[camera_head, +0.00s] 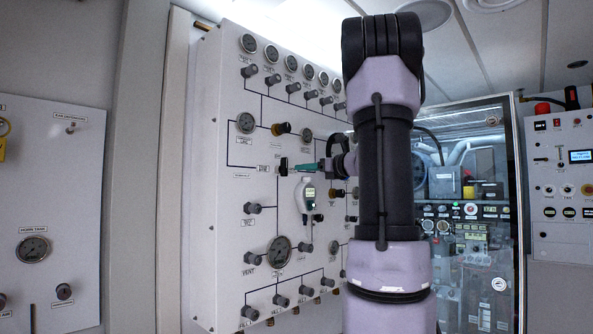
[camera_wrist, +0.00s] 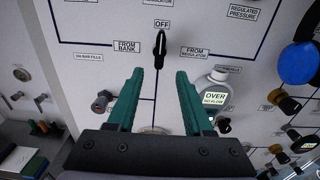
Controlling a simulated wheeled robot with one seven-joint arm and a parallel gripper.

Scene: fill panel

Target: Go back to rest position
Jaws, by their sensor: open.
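My gripper (camera_head: 308,167) is in front of the white fill panel (camera_head: 226,205). In the wrist view its two green fingers (camera_wrist: 160,72) are spread apart with nothing between them. A black selector knob (camera_wrist: 160,50) is just beyond the fingertips, upright below the OFF label, between the FROM BANK and FROM REGULATOR labels. In the head view the knob (camera_head: 284,166) is at the left of the fingertips. I cannot tell whether the fingers touch it. My arm hides part of the panel's right side.
A white device with a green display (camera_wrist: 216,92) reading OVER is close to the right finger. Several gauges and knobs stick out of the panel, such as a large gauge (camera_head: 279,251). A glass-fronted cabinet (camera_head: 470,230) stands behind my arm. A control box (camera_head: 562,180) is at far right.

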